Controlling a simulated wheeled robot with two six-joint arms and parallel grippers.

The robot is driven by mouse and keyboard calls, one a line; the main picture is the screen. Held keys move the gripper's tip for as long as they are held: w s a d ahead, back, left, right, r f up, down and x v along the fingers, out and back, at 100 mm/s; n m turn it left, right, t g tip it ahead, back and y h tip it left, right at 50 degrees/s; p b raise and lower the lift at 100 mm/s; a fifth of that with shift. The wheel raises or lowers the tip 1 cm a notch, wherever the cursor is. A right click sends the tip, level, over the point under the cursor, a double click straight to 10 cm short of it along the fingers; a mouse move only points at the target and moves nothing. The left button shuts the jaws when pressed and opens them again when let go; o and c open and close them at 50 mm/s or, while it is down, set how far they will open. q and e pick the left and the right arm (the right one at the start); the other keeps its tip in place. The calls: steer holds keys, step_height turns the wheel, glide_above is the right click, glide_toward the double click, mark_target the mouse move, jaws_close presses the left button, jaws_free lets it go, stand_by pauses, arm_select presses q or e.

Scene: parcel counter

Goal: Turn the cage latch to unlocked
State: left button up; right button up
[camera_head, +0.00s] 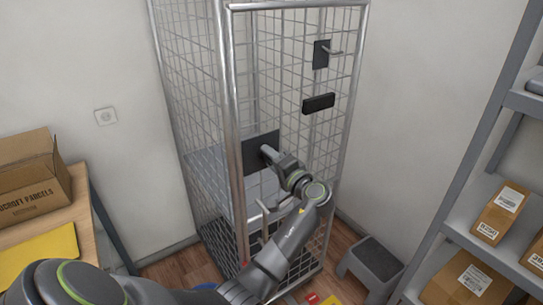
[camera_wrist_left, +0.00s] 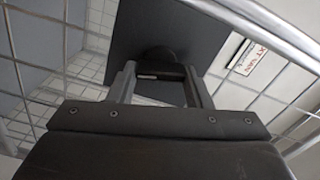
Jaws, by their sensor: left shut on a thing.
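The roll cage (camera_head: 232,120) stands in the corner, with bright metal posts and wire mesh. A square dark plate (camera_head: 252,147) is fixed on its front at mid height. In the left wrist view the plate (camera_wrist_left: 150,35) fills the upper middle, with a dark latch knob (camera_wrist_left: 157,56) sticking out from it. My left gripper (camera_head: 270,153) is at the plate; in the wrist view its two fingers (camera_wrist_left: 160,80) are shut on the knob, one on each side. The fingers and wrist hide part of the knob, and I cannot tell its turn position. My right gripper is not in view.
Higher on the cage are a dark plate with a metal lever (camera_head: 321,54) and a black block (camera_head: 318,103). A grey step stool (camera_head: 372,262) stands at the cage's right. Shelves with parcels (camera_head: 502,212) are at right; a table with an open carton (camera_head: 32,182) is at left.

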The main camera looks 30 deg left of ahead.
arm_select(q)
steer(key=shift+m+p, duration=0.7)
steer(key=shift+m, duration=0.8)
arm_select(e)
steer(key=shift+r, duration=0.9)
arm_select(q)
steer(key=o, duration=1)
steer(key=shift+w, duration=0.1)
steer(key=shift+f, duration=0.15)
